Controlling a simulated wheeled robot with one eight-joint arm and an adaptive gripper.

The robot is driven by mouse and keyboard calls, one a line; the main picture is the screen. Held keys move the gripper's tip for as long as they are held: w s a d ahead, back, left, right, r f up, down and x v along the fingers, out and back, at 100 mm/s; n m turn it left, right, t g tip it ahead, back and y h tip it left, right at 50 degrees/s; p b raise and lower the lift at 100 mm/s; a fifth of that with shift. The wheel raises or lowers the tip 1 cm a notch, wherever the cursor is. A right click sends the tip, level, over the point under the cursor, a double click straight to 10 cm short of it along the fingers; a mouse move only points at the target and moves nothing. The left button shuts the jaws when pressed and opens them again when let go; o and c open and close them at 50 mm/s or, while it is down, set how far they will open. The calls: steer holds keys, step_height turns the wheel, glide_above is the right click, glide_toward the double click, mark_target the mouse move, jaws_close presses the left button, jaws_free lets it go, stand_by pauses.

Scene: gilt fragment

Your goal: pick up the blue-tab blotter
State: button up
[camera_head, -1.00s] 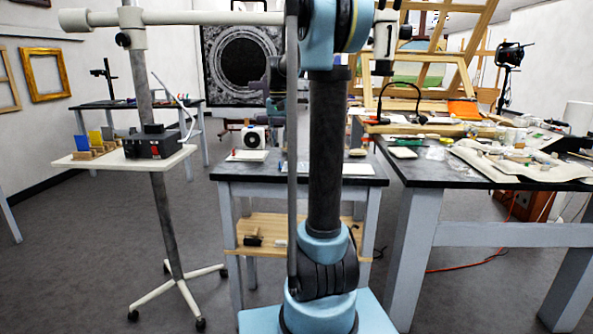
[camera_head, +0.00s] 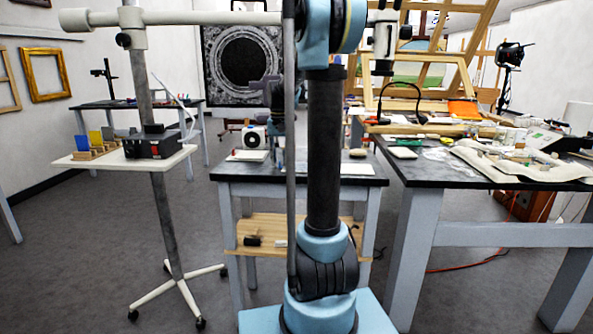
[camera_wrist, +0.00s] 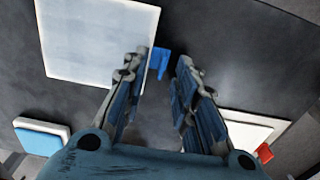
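In the wrist view the blue-tab blotter is a large pale sheet (camera_wrist: 95,40) lying on the dark tabletop. Its small blue tab (camera_wrist: 158,60) sticks out from the sheet's right edge. My gripper (camera_wrist: 162,62) is open, its two fingers spread to either side of the tab, with nothing held. I cannot tell the height of the fingertips above the table. In the head view my gripper (camera_head: 276,120) is over the middle table and partly hidden by my arm. I cannot tell for sure which pale sheet there is the blue-tab one.
A pale pad with a red tab (camera_wrist: 265,152) lies at lower right in the wrist view. A blue-and-white block (camera_wrist: 42,138) is at lower left. In the head view a white boxy device (camera_head: 253,137) stands at the table's back. A cluttered bench (camera_head: 440,172) stands to the right.

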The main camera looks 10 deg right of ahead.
jaws_close()
steer(key=shift+r, duration=0.1)
